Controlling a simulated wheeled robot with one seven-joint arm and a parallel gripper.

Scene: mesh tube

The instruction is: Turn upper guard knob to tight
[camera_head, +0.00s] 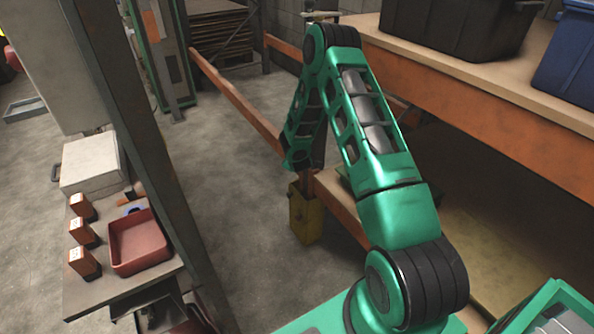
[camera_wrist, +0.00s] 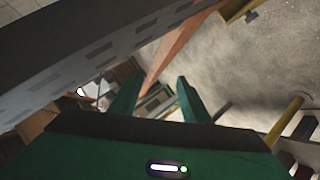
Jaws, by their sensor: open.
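I cannot make out the upper guard knob in either view. In the wrist view, my gripper (camera_wrist: 159,80) shows as two green fingers standing apart, with nothing held between them. Behind the gap lies a pale framed panel or box, too small and dim to tell. In the head view, my green arm rises from the lower right, bends at the top and comes down near the orange rail; the fingers are not clear there.
An orange-edged shelf (camera_head: 480,112) on the right holds a black bin (camera_head: 450,28) and a blue bin (camera_head: 570,60). A yellow post foot (camera_head: 305,215) stands below my arm. A red tray (camera_head: 138,243) and orange boxes (camera_head: 83,263) sit on the left bench. Floor between is clear.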

